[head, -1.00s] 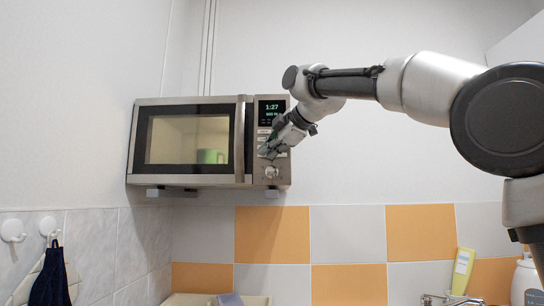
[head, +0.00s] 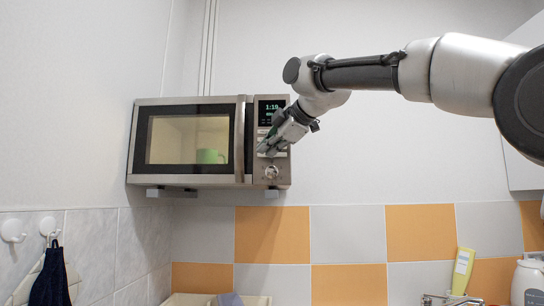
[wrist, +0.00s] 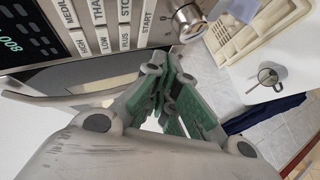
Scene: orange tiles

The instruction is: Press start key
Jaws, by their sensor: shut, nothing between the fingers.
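The microwave (head: 241,140) hangs on the wall with its door shut, and its lit display (head: 270,107) reads about 1:19. In the wrist view the start key (wrist: 147,22) is at the end of the key rows, beside the round knob (wrist: 188,20). My gripper (head: 267,148) is shut and empty in front of the lower keys, above the knob in the head view. It also shows in the wrist view (wrist: 166,72), its green-padded fingers just below the start key's label. I cannot tell whether the tips touch the panel. In the head view my gripper hides part of the keys.
A green mug (head: 207,156) shows through the microwave's window. The door handle (head: 239,139) stands left of the panel. The wall right of the microwave is bare.

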